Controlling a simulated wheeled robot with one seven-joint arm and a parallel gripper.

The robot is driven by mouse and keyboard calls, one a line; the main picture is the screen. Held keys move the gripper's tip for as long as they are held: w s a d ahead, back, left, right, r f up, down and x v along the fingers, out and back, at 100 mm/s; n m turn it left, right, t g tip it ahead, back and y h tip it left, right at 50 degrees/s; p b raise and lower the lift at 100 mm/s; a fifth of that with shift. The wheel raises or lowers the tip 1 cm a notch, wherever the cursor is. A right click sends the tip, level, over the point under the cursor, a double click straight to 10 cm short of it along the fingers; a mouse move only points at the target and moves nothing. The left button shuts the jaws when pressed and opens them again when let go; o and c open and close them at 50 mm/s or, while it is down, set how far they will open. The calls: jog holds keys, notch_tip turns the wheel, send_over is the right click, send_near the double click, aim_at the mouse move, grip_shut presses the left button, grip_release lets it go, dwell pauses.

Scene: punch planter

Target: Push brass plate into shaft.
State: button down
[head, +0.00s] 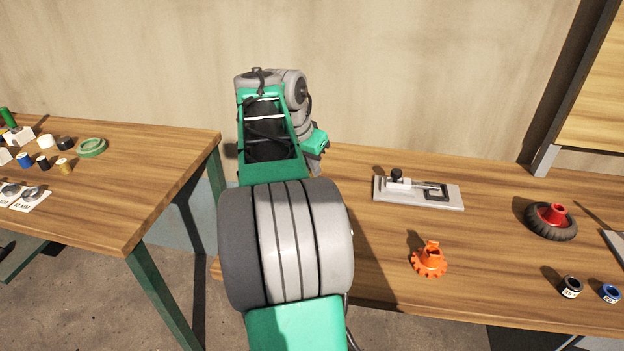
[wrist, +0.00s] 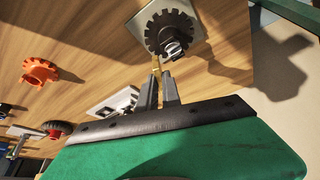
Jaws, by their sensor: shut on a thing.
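My gripper (wrist: 160,74) is shut on a small brass plate (wrist: 156,65), a thin yellowish strip between the fingertips in the wrist view. Just beyond the tips is a black toothed wheel (wrist: 158,30) on a pale square base. A grey shaft (wrist: 173,47) sticks out at the wheel's centre. The plate lies beside the wheel's lower edge in the picture; I cannot tell whether they touch. In the head view, my arm hides the wheel and the plate, and only part of my gripper shows behind it.
An orange toothed part (head: 429,262) stands on the workbench (head: 380,250). Behind it lies a grey plate with a clamp (head: 418,193). A black tyre with a red hub (head: 551,221) and small jars (head: 570,287) are at right. A second table (head: 150,170) stands at left.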

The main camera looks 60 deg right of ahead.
jog(key=x, duration=0.3)
jog(key=shift+w+a+f, duration=0.15)
jog(key=shift+f, duration=0.4)
jog(key=shift+f, duration=0.1)
jog(key=shift+f+b, duration=0.5)
jog(key=shift+b, duration=0.15)
jog(key=c, duration=1.5)
grip_release()
jog(key=shift+c, duration=0.2)
jog(key=shift+r, duration=0.1)
